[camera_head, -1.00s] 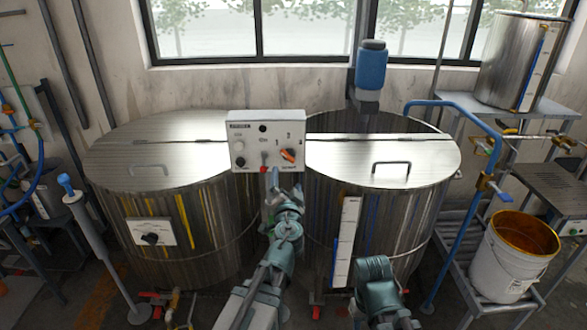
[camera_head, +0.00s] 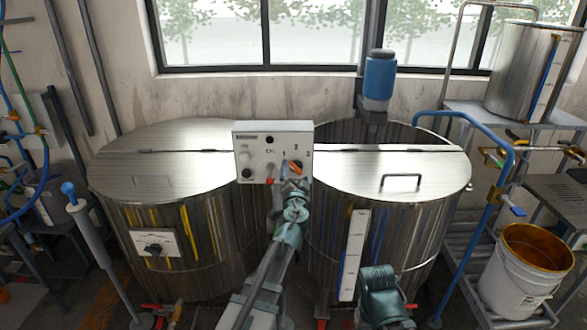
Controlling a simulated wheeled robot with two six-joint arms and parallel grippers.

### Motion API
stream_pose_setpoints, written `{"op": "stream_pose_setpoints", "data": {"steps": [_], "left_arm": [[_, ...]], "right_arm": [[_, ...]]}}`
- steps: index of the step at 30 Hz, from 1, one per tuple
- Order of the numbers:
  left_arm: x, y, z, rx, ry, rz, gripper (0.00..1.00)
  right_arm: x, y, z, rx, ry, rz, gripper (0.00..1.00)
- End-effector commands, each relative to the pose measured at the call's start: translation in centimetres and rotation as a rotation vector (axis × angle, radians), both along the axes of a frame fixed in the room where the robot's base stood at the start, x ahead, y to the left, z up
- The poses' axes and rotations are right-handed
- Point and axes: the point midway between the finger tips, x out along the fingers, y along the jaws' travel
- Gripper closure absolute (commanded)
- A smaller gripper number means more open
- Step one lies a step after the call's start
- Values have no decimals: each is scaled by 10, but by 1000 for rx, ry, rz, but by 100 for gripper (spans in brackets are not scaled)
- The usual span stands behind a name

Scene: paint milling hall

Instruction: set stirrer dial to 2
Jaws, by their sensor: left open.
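A pale control panel (camera_head: 253,139) stands between two steel vats. At its lower right is the stirrer dial (camera_head: 296,167), a dark knob with an orange pointer, with the marks 1, 2 and 3 around it. My left gripper (camera_head: 286,176) is open, raised in front of the panel, with its fingertips at the dial's lower left. The fingers partly cover the dial, so I cannot tell which mark the pointer faces or whether they touch it. Of my right arm only a link shows at the bottom; its gripper is not visible.
The left vat (camera_head: 130,170) has a second small dial plate (camera_head: 154,243) on its front. The right vat (camera_head: 430,178) has a lid handle and carries a blue motor (camera_head: 380,75) behind. A blue pipe (camera_head: 486,215) and a white bucket (camera_head: 510,285) stand at the right.

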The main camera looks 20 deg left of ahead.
Motion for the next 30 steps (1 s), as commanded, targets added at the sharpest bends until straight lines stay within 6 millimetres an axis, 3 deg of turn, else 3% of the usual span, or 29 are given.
{"op": "stream_pose_setpoints", "data": {"steps": [1, 5, 14, 28, 30], "left_arm": [[11, 2, 0, 0, 0, 0, 0], [21, 4, 0, 0, 0, 0, 0], [23, 5, 0, 0, 0, -1, 0], [23, 4, 0, 0, 0, -1, 81], [23, 4, 0, 1, 0, -1, 81]], "right_arm": [[0, 0, 0, 0, 0, 0, 50], [0, 0, 0, 0, 0, 0, 50], [0, 0, 0, 0, 0, 0, 50], [0, 0, 0, 0, 0, 0, 50], [0, 0, 0, 0, 0, 0, 50]]}}
